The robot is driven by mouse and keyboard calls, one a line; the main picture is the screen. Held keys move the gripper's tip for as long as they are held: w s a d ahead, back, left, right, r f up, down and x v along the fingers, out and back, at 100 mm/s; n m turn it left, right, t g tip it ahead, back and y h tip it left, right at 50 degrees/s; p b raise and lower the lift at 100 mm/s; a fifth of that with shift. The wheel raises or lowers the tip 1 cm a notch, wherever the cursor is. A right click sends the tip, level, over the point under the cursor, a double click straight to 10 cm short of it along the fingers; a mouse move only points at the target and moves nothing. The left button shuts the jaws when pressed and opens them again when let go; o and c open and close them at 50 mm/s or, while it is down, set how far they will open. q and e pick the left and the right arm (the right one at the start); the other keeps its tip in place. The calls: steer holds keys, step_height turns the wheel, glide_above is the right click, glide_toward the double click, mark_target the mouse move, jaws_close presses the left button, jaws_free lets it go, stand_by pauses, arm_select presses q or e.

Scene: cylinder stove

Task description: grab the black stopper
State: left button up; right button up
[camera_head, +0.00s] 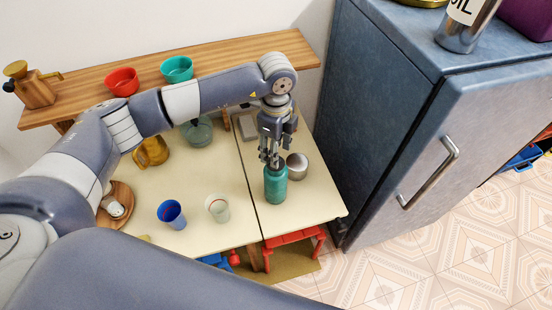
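A teal bottle (275,187) stands upright on the cream table, right of the table's seam. My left gripper (272,160) points down directly over the bottle's top, with its fingertips at the bottle's mouth. A small dark part shows between and below the fingers at the bottle's top; it may be the black stopper, mostly hidden by the fingers. I cannot tell whether the fingers touch it or are closed on it. My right gripper is not in view.
A round metal container (297,166) stands close right of the bottle. A blue cup (172,214) and a pale cup (217,208) stand to the left. A wooden shelf (220,62) runs behind. A blue fridge (385,130) stands right of the table.

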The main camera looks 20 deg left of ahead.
arm_select(q)
steer(key=shift+s+f+p, duration=0.1)
steer(key=shift+f+p, duration=0.2)
steer(key=shift+f, duration=1.05)
steer(key=shift+c, duration=1.1)
steer(key=c, duration=0.8)
steer(key=shift+o, duration=0.2)
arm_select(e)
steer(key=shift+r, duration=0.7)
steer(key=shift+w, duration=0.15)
